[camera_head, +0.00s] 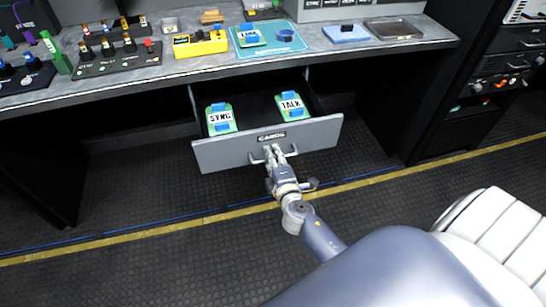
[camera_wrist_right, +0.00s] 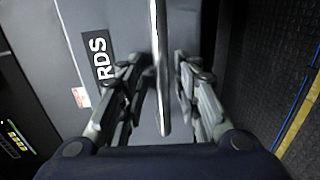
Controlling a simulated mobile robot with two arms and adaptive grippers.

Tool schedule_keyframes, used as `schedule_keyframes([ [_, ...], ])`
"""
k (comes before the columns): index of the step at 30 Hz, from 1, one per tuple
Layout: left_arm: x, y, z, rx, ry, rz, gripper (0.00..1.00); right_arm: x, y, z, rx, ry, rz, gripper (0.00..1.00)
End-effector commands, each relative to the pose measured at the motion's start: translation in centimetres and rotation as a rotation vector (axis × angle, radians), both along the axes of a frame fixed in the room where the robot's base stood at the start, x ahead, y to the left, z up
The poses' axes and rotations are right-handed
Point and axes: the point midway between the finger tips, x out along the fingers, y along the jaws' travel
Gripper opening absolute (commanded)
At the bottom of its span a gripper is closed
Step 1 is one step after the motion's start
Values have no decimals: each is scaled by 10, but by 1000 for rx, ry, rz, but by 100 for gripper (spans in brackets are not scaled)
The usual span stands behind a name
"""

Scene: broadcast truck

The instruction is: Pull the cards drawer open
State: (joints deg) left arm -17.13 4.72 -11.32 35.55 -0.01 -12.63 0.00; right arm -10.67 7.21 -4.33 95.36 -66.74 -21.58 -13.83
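The grey cards drawer (camera_head: 225,153) stands pulled out from under the counter in the head view, with a black "CARDS" label on its front. Inside lie a green and blue SYNC card (camera_head: 220,118) and a TALK card (camera_head: 291,105). My right gripper (camera_head: 272,150) is at the bar handle on the drawer front. In the right wrist view the handle (camera_wrist_right: 161,75) runs between the two fingers (camera_wrist_right: 160,85), with a narrow gap showing on each side. The fingers look open around it. My left gripper is not in view.
The counter (camera_head: 130,88) above holds a yellow box (camera_head: 200,43), a teal mat (camera_head: 268,39), a blue pad (camera_head: 346,33) and a button panel (camera_head: 118,58). A dark rack (camera_head: 490,75) stands at the right. The floor before the drawer is clear left of my arm.

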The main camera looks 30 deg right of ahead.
Motion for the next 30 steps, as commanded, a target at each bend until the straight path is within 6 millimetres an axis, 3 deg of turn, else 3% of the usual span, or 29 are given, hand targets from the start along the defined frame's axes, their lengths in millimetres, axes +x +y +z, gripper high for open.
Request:
schedule_keyframes([
  [10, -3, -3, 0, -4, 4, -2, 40, -11, 3, 0, 2, 3, 1, 30],
  [24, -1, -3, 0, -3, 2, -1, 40, -92, 27, 18, 2, 4, 0, 30],
  [30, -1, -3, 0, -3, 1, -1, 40, -110, 32, 23, 1, 2, -1, 30],
])
